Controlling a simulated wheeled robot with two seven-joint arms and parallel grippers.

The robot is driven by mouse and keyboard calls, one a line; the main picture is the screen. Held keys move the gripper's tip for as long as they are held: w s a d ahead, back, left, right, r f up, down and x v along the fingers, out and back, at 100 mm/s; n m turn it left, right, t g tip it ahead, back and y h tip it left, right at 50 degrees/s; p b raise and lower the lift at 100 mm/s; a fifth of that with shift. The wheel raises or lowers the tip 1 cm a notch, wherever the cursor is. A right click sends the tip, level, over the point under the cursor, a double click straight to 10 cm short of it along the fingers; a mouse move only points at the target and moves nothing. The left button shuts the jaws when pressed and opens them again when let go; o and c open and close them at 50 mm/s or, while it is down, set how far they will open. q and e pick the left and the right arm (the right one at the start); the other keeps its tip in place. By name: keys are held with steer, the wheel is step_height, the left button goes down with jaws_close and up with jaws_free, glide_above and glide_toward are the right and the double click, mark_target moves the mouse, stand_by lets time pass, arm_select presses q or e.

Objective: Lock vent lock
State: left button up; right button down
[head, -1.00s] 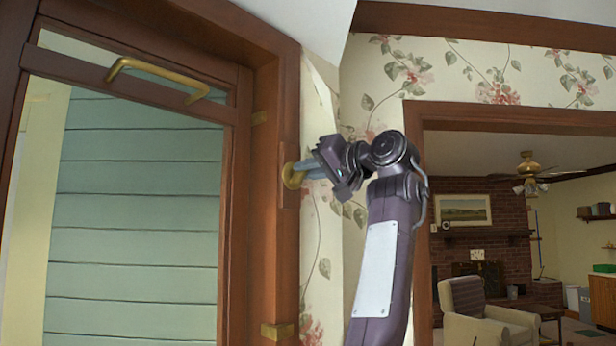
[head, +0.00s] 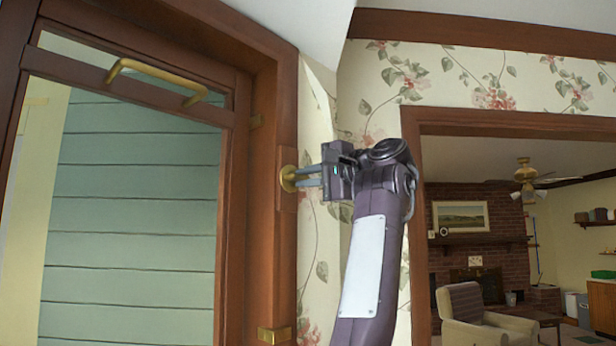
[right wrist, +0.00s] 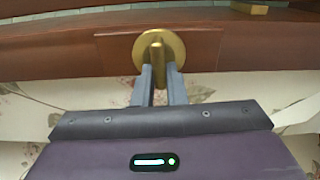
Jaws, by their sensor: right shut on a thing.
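The vent lock (head: 288,178) is a round brass plate with a raised brass thumb-turn, set on the wooden frame right of the vent window. It also shows in the right wrist view (right wrist: 158,52), where the turn stands upright in the picture. My right gripper (head: 300,177) reaches it from the right. In the right wrist view its two grey fingers (right wrist: 159,78) lie on either side of the turn's lower end, shut on it. The fingertips are close to the brass plate. My left gripper is in neither view.
The vent window (head: 135,210) has a brass bar handle (head: 155,80) along its top rail and brass hinges on the right frame. Floral wallpaper (head: 480,75) covers the wall. A doorway at right opens to a room with an armchair (head: 480,320) and fireplace.

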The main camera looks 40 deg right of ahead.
steer(key=shift+d+m, duration=0.1)
steer(key=shift+m, duration=0.5)
steer(key=c, duration=1.5)
jaws_free()
steer(key=shift+f, duration=0.1)
steer(key=shift+o, duration=0.2)
steer(key=b+v, duration=0.3)
steer(key=v, duration=0.5)
steer(key=shift+b, duration=0.35)
